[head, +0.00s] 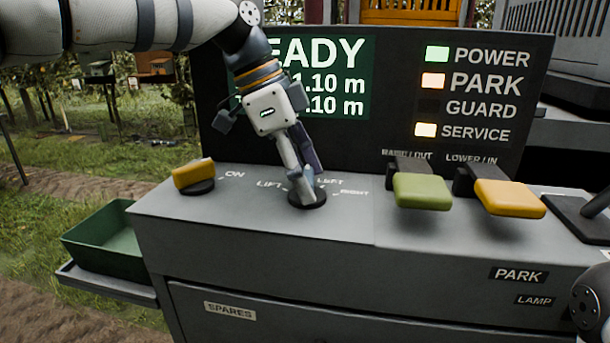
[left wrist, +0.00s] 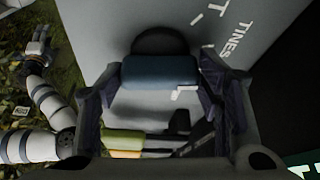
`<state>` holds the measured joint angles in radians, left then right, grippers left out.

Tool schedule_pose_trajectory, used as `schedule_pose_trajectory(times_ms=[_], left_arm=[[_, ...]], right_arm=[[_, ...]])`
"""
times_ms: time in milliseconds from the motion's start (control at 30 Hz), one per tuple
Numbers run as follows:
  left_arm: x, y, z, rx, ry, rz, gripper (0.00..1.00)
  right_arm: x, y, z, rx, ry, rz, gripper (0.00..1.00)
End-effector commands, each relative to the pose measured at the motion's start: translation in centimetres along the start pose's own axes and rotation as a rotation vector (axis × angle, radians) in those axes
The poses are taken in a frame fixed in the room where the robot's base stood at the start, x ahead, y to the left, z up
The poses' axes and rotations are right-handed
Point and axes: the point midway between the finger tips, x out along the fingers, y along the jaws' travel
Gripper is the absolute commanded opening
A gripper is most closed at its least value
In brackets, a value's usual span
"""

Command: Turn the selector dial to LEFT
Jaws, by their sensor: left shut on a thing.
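The selector dial has a round black base (head: 314,201) on the grey console top, between labels that read LIFT, LEFT and RIGHT. My left gripper (head: 303,186) points down over it with its fingers around the handle. In the left wrist view the blue-grey dial handle (left wrist: 160,70) sits between the two dark fingers, so the gripper is shut on it. The fingers hide much of the dial in the head view, and I cannot tell which label it points to. My right gripper (left wrist: 38,46) shows small at the upper left of the left wrist view, away from the dial.
A yellow knob (head: 193,174) marked ON stands left of the dial. A green paddle (head: 422,191) and a yellow paddle (head: 509,197) stand to its right. The display panel (head: 388,125) rises close behind. A green tray (head: 105,240) sits off the console's left side.

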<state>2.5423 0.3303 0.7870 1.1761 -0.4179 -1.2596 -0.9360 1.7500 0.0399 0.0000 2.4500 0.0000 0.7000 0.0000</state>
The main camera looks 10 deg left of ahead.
Motion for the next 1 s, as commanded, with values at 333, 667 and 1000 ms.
schedule_pose_trajectory(times_ms=[333, 667, 1000], left_arm=[[0.4, -0.3, 0.1, 0.267, -0.001, 0.116, 0.32], [0.3, -0.3, 0.0, 0.43, -0.002, 0.18, 0.32], [0.1, -0.3, 0.0, 0.485, -0.003, 0.202, 0.32]], right_arm=[[1.8, 0.1, 1.2, 0.0, -0.055, 0.002, 0.4], [2.6, 0.1, 1.8, 0.0, -0.079, 0.004, 0.4], [2.8, 0.1, 1.9, -0.001, -0.085, 0.004, 0.4]])
